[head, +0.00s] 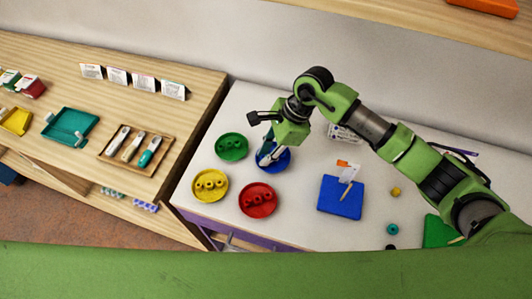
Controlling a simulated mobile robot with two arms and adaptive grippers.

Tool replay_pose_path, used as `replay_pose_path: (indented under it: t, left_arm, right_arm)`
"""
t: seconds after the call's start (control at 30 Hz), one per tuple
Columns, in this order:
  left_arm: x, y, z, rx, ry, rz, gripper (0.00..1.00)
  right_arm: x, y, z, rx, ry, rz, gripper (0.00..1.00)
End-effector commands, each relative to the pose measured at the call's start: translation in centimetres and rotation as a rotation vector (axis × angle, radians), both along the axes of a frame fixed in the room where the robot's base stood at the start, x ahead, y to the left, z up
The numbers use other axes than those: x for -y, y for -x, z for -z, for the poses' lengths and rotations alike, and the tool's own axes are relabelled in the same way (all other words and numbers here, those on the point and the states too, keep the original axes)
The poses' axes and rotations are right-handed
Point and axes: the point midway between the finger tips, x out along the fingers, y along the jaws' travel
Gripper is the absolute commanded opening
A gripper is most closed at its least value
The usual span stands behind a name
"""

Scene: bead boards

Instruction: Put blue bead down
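My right gripper (268,157) points down into the round blue dish (286,160) on the white table. Its arm reaches in from the right. The gripper and its fingers cover much of the dish. I cannot make out a blue bead there, nor whether the fingers are open or shut. My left gripper is not in view.
Green (231,147), yellow (210,186) and red (258,200) dishes with beads stand close by. A blue board (340,197) lies to the right. A yellow bead (395,191) and a teal bead (392,229) lie loose near a green board (438,231).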

Motion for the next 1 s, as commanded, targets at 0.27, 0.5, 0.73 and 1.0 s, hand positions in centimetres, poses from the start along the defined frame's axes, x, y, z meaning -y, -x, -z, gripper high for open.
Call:
replay_pose_path:
  t: [0.27,0.5,0.73,1.0]
  left_arm:
    - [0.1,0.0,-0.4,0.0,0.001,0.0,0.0]
    - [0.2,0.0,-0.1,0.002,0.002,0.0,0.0]
    - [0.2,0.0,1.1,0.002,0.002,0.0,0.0]
    - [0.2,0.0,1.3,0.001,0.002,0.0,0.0]
  right_arm:
    - [0.6,0.4,0.6,-0.015,0.02,0.001,0.19]
    - [1.4,0.0,-2.0,-0.005,0.018,0.001,0.19]
    - [2.7,-0.4,-5.9,-0.005,0.012,0.001,0.19]
    - [3.0,-0.4,-7.5,-0.006,0.008,0.0,0.19]
